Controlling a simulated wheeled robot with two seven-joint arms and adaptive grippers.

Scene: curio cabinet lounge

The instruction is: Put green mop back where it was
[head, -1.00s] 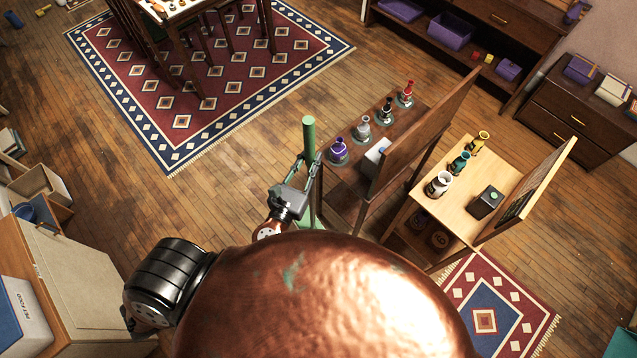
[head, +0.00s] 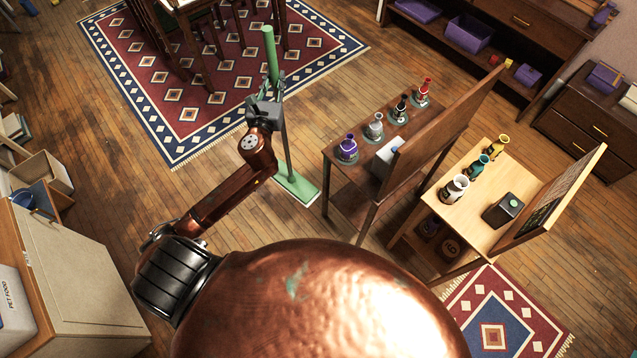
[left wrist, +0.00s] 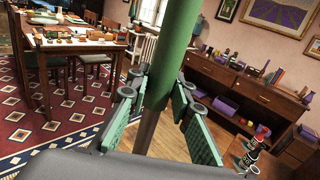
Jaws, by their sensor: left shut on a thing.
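The green mop (head: 270,55) has a thick green upper handle, a grey pole and a flat green head (head: 297,187) low at the floor. My left gripper (head: 272,97) is shut on the mop, around its pole just below the green handle part. The mop stands nearly upright, leaning a little. In the left wrist view the green handle (left wrist: 177,40) rises between the green-padded fingers (left wrist: 160,105). I cannot tell whether the head touches the floor.
A patterned rug (head: 180,120) with a table and chairs lies behind. A cabinet (head: 85,290) is at left. Bare floor lies between.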

